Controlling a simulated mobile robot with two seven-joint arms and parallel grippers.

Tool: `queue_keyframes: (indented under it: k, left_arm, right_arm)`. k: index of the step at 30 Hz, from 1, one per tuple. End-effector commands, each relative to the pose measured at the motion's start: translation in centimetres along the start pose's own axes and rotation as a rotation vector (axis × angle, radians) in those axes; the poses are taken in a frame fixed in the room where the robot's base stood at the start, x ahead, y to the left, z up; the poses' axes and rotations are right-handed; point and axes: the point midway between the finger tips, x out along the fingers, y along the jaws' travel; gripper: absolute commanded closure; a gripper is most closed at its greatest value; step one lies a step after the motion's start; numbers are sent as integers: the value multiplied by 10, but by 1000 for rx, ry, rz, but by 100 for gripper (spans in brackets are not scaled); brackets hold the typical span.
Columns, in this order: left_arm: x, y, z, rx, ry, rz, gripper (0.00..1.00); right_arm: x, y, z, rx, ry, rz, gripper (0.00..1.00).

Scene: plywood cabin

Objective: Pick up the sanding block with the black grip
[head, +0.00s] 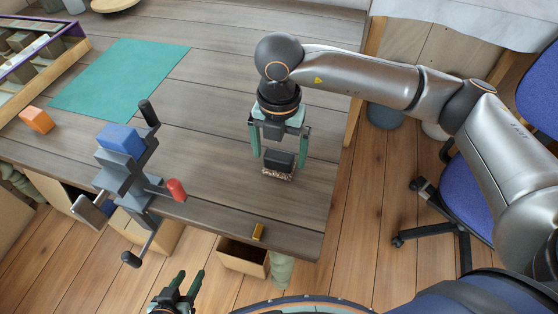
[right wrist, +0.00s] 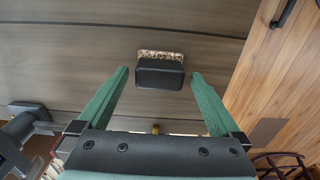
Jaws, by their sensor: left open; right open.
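The sanding block with the black grip (head: 279,161) lies on the grey wooden table near its right end, its speckled base under the dark grip. It also shows in the right wrist view (right wrist: 160,73), ahead of and between the fingertips. My right gripper (head: 280,160) is open, with its green fingers on either side of the block in the head view; I cannot tell whether they touch it. In the right wrist view my right gripper (right wrist: 160,78) holds nothing. My left gripper (head: 184,280) is open and empty below the table's front edge.
A grey vise-like stand with a blue block (head: 121,141) is at the table's front edge. An orange block (head: 37,120), a teal mat (head: 121,78) and a divided tray (head: 78,40) are to the left. A blue chair (head: 461,207) stands right.

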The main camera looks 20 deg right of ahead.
Motion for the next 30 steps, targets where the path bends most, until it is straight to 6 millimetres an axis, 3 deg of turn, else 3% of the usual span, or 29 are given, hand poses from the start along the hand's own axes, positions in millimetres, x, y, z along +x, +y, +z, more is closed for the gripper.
queue_keyframes:
  k: [4, 12, 30]
  left_arm:
    - [1, -1, -2, 2, 6, 0, 55]
    - [2, -1, -6, 4, 14, -1, 55]
    - [1, -2, -4, 3, 10, -2, 55]
  right_arm:
    - [15, 0, 0, 1, 1, 0, 0]
    - [16, 0, 0, 0, 0, 1, 2]
    - [15, 0, 0, 0, 0, 1, 70]
